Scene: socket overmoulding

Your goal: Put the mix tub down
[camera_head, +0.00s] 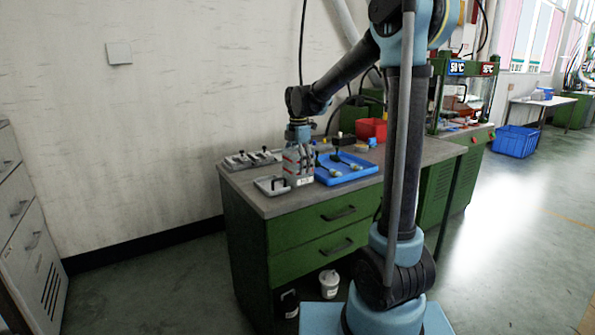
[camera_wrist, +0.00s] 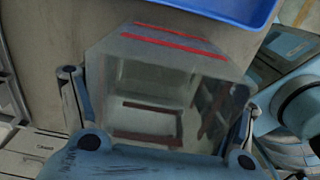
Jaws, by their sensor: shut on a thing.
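The mix tub is a boxy, pale, see-through container with red stripes; it fills the middle of the wrist view (camera_wrist: 160,75). In the wrist view a finger of my gripper (camera_wrist: 158,105) lies on each side of the tub. The tub looks upright. Whether its base touches the bench top or hangs just above it, I cannot tell.
The green workbench (camera_head: 300,203) has a grey top. The blue tray (camera_head: 350,177) with small parts lies right of the tub, its edge also in the wrist view (camera_wrist: 222,8). A grey mould plate (camera_head: 268,186) lies left. A red bin (camera_head: 372,128) stands behind.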

